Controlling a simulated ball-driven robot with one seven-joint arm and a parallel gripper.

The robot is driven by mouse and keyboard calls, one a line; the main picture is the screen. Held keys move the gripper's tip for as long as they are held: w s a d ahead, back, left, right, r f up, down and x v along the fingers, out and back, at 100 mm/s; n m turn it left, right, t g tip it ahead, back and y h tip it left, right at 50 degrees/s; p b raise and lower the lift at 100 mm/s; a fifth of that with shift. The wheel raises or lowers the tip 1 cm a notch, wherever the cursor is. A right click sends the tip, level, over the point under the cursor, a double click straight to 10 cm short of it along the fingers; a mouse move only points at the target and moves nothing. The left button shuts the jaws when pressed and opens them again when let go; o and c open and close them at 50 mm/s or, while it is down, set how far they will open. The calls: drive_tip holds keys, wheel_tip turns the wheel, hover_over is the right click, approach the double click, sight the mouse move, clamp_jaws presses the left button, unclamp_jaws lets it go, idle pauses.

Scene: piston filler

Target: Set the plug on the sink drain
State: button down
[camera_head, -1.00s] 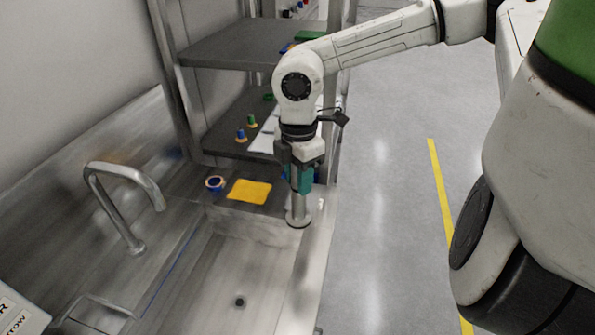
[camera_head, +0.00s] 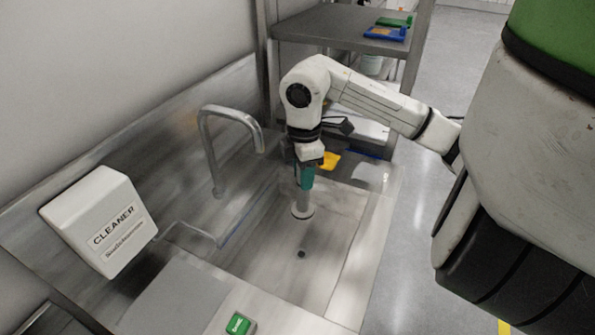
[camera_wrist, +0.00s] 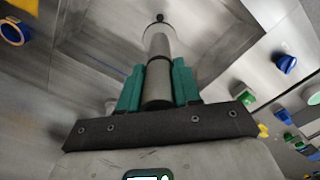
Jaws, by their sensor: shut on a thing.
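The plug (camera_head: 302,211) is a grey metal piece with a narrow stem and a wider round foot. My gripper (camera_head: 305,180), with teal fingers, is shut on its stem and holds it upright, foot down, over the sink basin. The sink drain (camera_head: 301,254) is a small dark hole in the basin floor, nearer the camera than the plug. In the wrist view, the plug (camera_wrist: 159,45) sits between the teal fingers (camera_wrist: 157,82), and the drain (camera_wrist: 160,18) shows just past its far end. I cannot tell the exact height of the plug above the floor.
A curved faucet (camera_head: 208,145) stands left of my arm. A white cleaner box (camera_head: 100,222) is on the left wall, and a green block (camera_head: 238,323) lies at the front edge. A shelf (camera_head: 345,40) with trays stands behind.

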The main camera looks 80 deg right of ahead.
drive_tip(key=shift+f+b, duration=1.6)
drive_tip(key=shift+f, duration=1.05)
wheel_tip(320, 180, down, 15)
drive_tip(key=b, duration=1.3)
drive_tip(key=shift+f+b, duration=0.15)
drive_tip(key=shift+b, duration=0.2)
drive_tip(key=shift+f+b, duration=0.1)
drive_tip(key=shift+b, duration=0.2)
idle(0.6)
drive_tip(key=shift+c, duration=2)
unclamp_jaws()
drive_tip(key=shift+o, duration=0.5)
